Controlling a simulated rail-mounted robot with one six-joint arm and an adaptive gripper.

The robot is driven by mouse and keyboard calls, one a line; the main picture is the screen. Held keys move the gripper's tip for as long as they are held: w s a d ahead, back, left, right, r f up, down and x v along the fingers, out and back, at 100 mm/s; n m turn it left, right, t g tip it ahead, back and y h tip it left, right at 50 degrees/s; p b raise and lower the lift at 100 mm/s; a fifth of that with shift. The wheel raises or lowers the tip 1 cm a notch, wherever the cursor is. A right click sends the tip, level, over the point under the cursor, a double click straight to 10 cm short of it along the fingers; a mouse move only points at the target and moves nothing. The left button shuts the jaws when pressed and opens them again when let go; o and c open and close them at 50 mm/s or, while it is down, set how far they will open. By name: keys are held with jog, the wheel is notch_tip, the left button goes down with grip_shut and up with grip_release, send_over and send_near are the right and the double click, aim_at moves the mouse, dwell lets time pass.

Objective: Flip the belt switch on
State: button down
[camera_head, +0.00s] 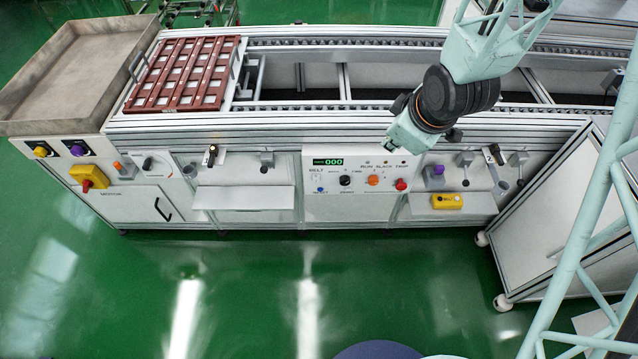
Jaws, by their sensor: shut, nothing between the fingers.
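A white control panel (358,196) is set in the front of the conveyor bench. A word that looks like BELT is printed at its upper left, above a small blue button (320,189). The panel also has a black knob (345,180), an orange knob (373,180) and a red knob (401,185). Its display (328,161) reads 000. I cannot tell which control is the belt switch or how it is set. My gripper (393,141) is shut and empty, above the panel's upper right edge and apart from the knobs in the picture; its fingertips are hard to make out.
A red-brown grid tray (186,74) lies on the conveyor's left end beside a metal bin (78,75). A red handle on a yellow plate (89,178) is at left. A yellow box (447,201) sits on a right ledge. A white cabinet (545,215) stands right.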

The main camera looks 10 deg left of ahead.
aim_at(316, 178)
jog(key=s+a+f+n+y, duration=0.1)
jog(key=s+a+f+n, duration=0.1)
jog(key=a+f, duration=0.5)
jog(key=s+a+f+n+y+p, duration=0.1)
jog(key=a+f, duration=0.5)
jog(key=f, duration=0.6)
jog(key=shift+s+a+n+g+y, duration=0.4)
jog(key=shift+s+n+y, duration=0.2)
jog(key=shift+s+n, duration=0.7)
jog(key=shift+w+f, duration=0.1)
jog(key=shift+w+a+f+b, duration=0.5)
jog(key=shift+w+a+f, duration=0.4)
jog(key=shift+w+f, duration=0.45)
jog(key=shift+w+a+f+b, duration=0.5)
jog(key=shift+w+a+f, duration=0.5)
jog(key=shift+f, duration=0.5)
jog(key=shift+w+a+f+b, duration=0.5)
jog(key=shift+w+a+f, duration=0.35)
jog(key=shift+w+f, duration=0.5)
